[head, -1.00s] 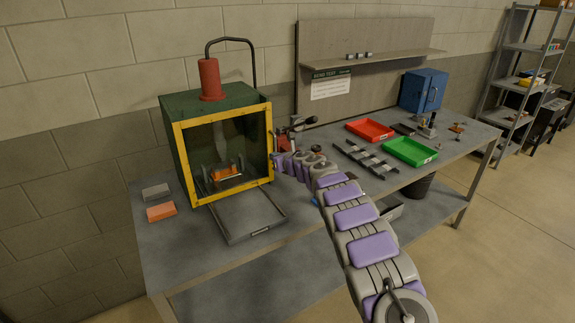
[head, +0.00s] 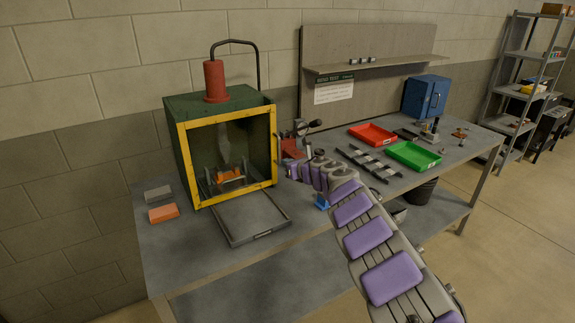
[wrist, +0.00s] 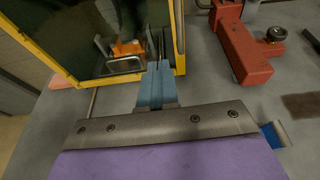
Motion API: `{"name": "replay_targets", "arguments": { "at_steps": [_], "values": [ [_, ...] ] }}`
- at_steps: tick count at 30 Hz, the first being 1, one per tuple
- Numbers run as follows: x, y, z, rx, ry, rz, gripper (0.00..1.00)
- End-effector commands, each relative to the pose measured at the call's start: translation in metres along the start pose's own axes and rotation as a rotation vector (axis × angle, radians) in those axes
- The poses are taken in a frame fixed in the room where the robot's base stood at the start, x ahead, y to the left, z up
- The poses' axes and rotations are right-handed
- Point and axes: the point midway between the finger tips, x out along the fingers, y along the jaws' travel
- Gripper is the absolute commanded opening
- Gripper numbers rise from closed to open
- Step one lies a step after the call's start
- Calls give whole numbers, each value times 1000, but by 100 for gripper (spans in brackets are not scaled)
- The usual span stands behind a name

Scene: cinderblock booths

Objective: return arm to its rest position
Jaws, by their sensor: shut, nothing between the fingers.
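My gripper (wrist: 157,85) shows in the wrist view as blue-grey fingers held together, with nothing between them. It points toward the lower yellow frame of the green booth and appears outside it. In the head view my arm reaches in from the lower right, and its far end lies over the bench just right of the booth (head: 222,104). The fingers are too small to make out there. An orange piece (head: 229,174) sits inside the booth, and also shows in the wrist view (wrist: 128,48).
A grey panel (head: 251,216) lies in front of the booth. A red bench device (head: 293,149) stands close right of the booth. Orange (head: 163,213) and grey blocks (head: 158,194) lie left. Red (head: 371,134) and green trays (head: 413,155) and a blue cabinet (head: 426,96) stand right.

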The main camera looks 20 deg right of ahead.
Motion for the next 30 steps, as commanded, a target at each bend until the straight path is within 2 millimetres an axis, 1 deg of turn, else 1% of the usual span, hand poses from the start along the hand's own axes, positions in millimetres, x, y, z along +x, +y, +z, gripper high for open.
{"name": "replay_targets", "arguments": {
  "at_steps": [5, 8, 11, 12, 14, 15, 17, 18, 20, 21, 23, 24, 26, 27, 29, 30],
  "values": [
    [-3, -3, 0, 6, 0, -7, 0],
    [-7, -14, 9, 40, -6, -59, 0],
    [-21, -37, 31, 131, -31, -175, 0],
    [-31, -51, 42, 186, -47, -240, 0],
    [-51, -68, 63, 277, -88, -343, 0],
    [-67, -80, 74, 348, -120, -411, 0],
    [-94, -94, 93, 452, -176, -508, 0],
    [-113, -103, 101, 528, -215, -572, 0],
    [-144, -111, 115, 645, -281, -655, 0],
    [-165, -116, 118, 726, -323, -712, 0],
    [-198, -120, 125, 852, -394, -787, 0],
    [-219, -121, 123, 940, -434, -833, 0],
    [-251, -118, 122, 1072, -502, -896, 0],
    [-272, -115, 115, 1167, -541, -941, 0],
    [-302, -105, 106, 1307, -600, -996, 0],
    [-320, -98, 94, 1403, -631, -1036, 0]
  ]
}}
